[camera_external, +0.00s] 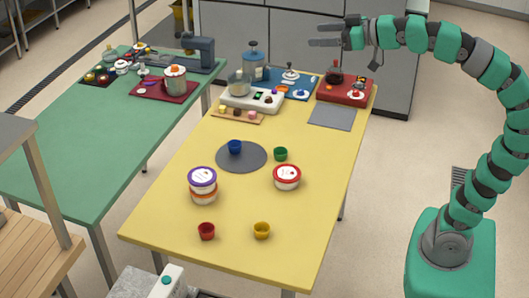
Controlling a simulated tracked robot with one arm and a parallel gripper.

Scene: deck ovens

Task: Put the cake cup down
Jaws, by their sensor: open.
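Several small cake cups are on the yellow table. A blue cup (235,147) stands upright on a round grey mat (241,165). A green cup (280,154) stands just right of the mat. A red cup (206,231) and a yellow cup (262,230) stand near the front edge. My gripper (318,35) is open and empty, raised at the top of the view. It appears beyond the table's far right end, well away from the cups.
Lidded tubs, one stack with a purple lid (202,178) and one with a red lid (287,175), stand on the yellow table (310,225). A scale (252,99), a blue tray (297,90) and a red tray (345,94) fill its far end. A green table (60,160) stands left.

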